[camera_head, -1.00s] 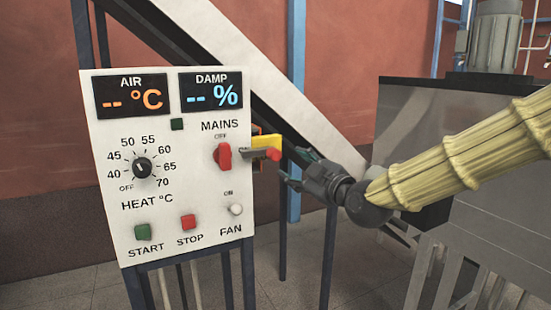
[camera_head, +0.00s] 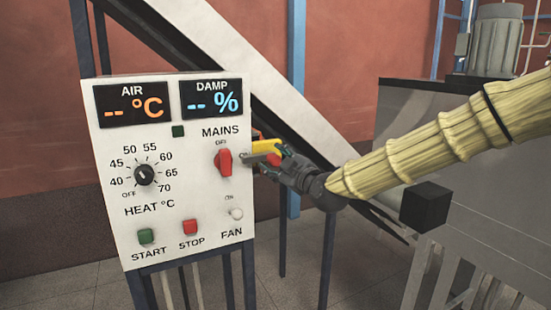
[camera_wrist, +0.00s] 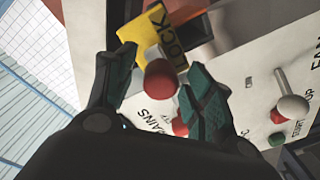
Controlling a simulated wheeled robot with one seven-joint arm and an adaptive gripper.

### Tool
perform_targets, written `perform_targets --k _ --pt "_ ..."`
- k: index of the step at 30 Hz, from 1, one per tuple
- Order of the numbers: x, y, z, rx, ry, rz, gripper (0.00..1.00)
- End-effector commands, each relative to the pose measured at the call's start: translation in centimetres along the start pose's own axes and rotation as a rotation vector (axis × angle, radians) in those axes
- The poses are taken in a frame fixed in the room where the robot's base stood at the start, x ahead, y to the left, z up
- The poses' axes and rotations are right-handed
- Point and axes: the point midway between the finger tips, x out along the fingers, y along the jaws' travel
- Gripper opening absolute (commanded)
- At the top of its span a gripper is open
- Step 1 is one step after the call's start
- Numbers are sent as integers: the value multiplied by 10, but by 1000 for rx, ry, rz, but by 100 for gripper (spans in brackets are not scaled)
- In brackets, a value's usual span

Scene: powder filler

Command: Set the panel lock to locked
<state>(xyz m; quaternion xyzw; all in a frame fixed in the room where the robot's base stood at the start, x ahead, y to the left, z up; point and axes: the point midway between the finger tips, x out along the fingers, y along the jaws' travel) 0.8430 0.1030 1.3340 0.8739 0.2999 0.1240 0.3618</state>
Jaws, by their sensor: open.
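The panel lock is a yellow plate (camera_head: 267,146) at the right edge of the control panel, with a red knob just below it, partly hidden. In the wrist view the yellow plate (camera_wrist: 140,28) bears the word LOCK, and the round red knob (camera_wrist: 161,78) stands out in front of it. My gripper (camera_wrist: 160,68) is open, with one teal-padded finger on each side of the knob. I cannot tell whether either finger touches it. In the head view my gripper (camera_head: 279,163) reaches the lock from the right.
The white panel (camera_head: 195,195) carries a red MAINS switch (camera_head: 224,162) close left of the lock, a HEAT dial (camera_head: 145,175), a FAN toggle (camera_head: 236,213), and START (camera_head: 146,236) and STOP (camera_head: 190,227) buttons. A grey machine (camera_head: 510,215) stands at the right.

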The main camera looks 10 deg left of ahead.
Motion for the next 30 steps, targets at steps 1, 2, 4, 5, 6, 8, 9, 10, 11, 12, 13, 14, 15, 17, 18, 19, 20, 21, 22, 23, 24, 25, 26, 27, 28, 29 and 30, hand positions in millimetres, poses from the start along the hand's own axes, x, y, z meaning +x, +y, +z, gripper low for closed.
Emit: perform_targets --k 1,2,4,5,6,8,9,10,11,12,13,14,15,17,18,19,20,21,22,23,24,25,26,27,28,29,30 --pt "3 0 0 1 0 0 53" --pt "4 0 0 1 0 0 53" --pt "6 0 0 1 0 0 53" --pt "6 0 0 1 0 0 53" --pt "6 0 0 1 0 0 53" --pt "6 0 0 1 0 0 53" --pt "6 0 0 1 0 0 53" --pt "6 0 0 1 0 0 53" --pt "6 0 0 1 0 0 53" --pt "6 0 0 1 0 0 53" --pt "6 0 0 1 0 0 51" --pt "6 0 0 1 0 0 46" --pt "6 0 0 1 0 0 38" --pt "6 0 0 1 0 0 27" --pt "6 0 0 1 0 0 20" --pt "6 0 0 1 0 0 15" --pt "6 0 0 1 0 0 9" --pt "6 0 0 1 0 0 2" --pt "6 0 0 1 0 0 0" --pt "6 0 0 1 0 0 0" --pt "6 0 0 1 0 0 0" --pt "6 0 0 1 0 0 0" --pt "6 0 0 1 0 0 0" --pt "6 -1 0 0 0 0 0" --pt "7 -2 -1 0 0 0 0" --pt "7 -3 -2 0 1 0 0" --pt "7 -5 -3 -1 1 -1 0"
